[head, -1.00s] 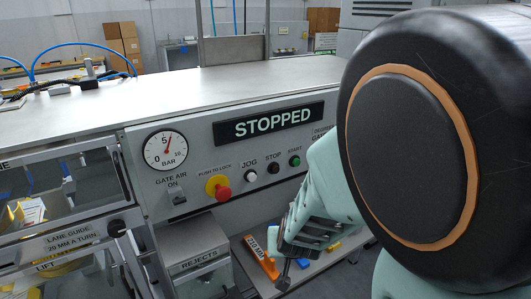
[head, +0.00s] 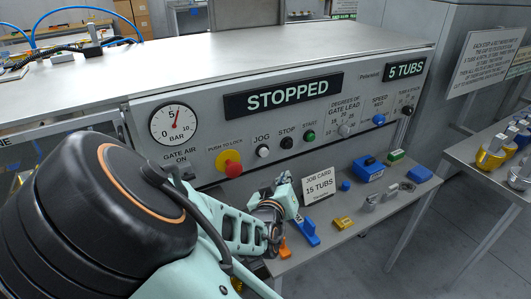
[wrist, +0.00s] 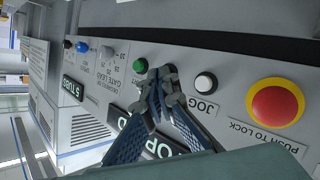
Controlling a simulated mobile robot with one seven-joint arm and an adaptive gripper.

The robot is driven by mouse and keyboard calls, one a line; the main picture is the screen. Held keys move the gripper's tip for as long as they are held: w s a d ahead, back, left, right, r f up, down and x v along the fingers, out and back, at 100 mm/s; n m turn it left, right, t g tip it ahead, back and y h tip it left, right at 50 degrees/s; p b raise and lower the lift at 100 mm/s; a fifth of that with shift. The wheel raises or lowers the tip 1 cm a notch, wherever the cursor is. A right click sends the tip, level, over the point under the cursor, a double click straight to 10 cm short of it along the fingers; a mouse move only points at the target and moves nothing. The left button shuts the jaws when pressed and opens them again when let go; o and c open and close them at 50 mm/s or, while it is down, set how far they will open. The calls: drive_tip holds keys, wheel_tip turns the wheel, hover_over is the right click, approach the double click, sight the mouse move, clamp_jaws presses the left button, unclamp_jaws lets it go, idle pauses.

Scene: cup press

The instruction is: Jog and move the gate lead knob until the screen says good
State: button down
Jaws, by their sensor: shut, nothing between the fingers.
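The screen (head: 283,96) reads STOPPED; the wrist view shows part of it behind my fingers. The gate lead knob (head: 344,130) is a small grey knob with a degree scale, right of the green start button (head: 309,135); it also shows in the wrist view (wrist: 107,53). The white jog button (head: 263,151) sits left of the black stop button (head: 286,142); it shows beside my fingertips in the wrist view (wrist: 206,82). My gripper (wrist: 161,73) is shut and empty, in front of the panel, hiding the stop button there. Whether it touches the panel is unclear.
A red push-to-lock button (head: 233,169) is left of jog. A blue speed knob (head: 378,120) and a 5 TUBS display (head: 405,70) are at the right. A job card (head: 319,186) and several coloured blocks stand on the shelf below. A side table (head: 470,155) is at far right.

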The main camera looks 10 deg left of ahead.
sight(264, 152)
drive_tip(key=w+a, duration=0.5)
drive_tip(key=w, duration=0.2)
drive_tip(key=shift+w, duration=0.15)
idle(1.6)
drive_tip(key=shift+w+a, duration=0.2)
drive_tip(key=shift+w, duration=0.15)
